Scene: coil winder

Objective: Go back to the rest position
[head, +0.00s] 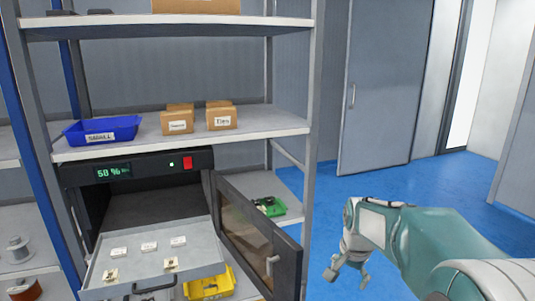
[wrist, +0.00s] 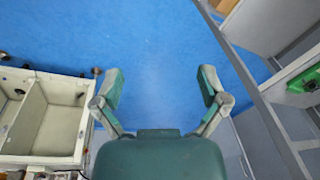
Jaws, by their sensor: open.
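My gripper (head: 346,268) hangs at the right of the shelf in the head view, over the blue floor and apart from everything. In the wrist view my gripper (wrist: 161,88) is open, with its two fingers wide apart and only blue floor between them. My teal arm reaches in from the lower right of the head view.
A shelf rack (head: 190,140) holds a cabinet with its door (head: 258,235) swung open and a grey tray (head: 195,250) pulled out. A blue bin (head: 102,130) and small boxes sit above. A compartmented container (wrist: 60,112) stands left in the wrist view. Floor is clear.

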